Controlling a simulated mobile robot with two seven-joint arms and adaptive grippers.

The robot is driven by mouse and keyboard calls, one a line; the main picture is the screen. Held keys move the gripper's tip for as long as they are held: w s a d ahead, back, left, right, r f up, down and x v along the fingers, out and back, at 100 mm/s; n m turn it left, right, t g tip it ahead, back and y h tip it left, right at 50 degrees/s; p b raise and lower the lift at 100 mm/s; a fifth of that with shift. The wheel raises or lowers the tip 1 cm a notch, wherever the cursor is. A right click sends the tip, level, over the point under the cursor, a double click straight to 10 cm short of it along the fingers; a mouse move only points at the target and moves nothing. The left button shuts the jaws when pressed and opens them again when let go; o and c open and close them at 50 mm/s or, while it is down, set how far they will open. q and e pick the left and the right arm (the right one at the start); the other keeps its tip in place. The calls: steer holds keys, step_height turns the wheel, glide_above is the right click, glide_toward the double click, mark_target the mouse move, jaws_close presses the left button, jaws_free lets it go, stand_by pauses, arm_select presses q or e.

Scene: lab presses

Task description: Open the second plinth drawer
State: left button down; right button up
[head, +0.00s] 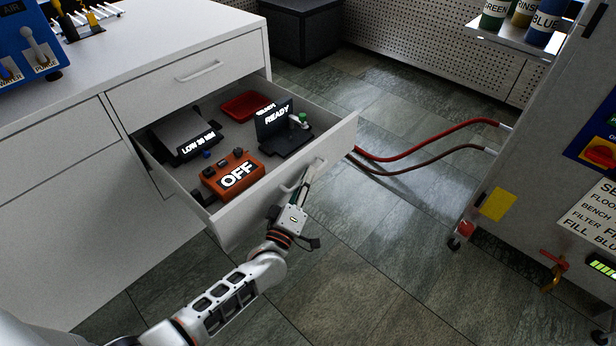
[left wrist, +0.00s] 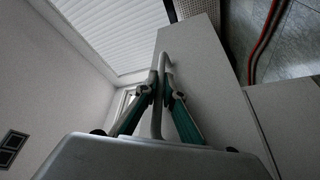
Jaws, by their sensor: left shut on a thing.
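The plinth drawer (head: 338,146) below the top drawer is pulled out, and its inside shows in the head view. My left gripper (head: 308,178) is at its front, shut on the bar handle (head: 290,187). In the left wrist view the two fingers of my left gripper (left wrist: 160,95) sit on either side of the handle bar (left wrist: 157,120), with the drawer front (left wrist: 203,75) behind. The fingers hide part of the handle. My right gripper is not in view.
The open drawer holds an orange box marked OFF (head: 234,176), a device marked LOW 20 MM (head: 185,135), a READY stand (head: 283,130) and a red tray (head: 247,106). The top drawer (head: 190,78) is shut. Red hoses (head: 420,139) cross the floor to a grey machine (head: 530,150). Floor before the drawer is clear.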

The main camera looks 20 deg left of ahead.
arm_select(q)
steer(key=shift+f, duration=0.1)
stand_by(0.3)
steer(key=c, duration=2.4)
jaws_free()
steer(key=shift+c, duration=0.2)
steer(key=shift+s, duration=0.2)
steer(key=v, duration=0.7)
steer(key=shift+s, duration=0.15)
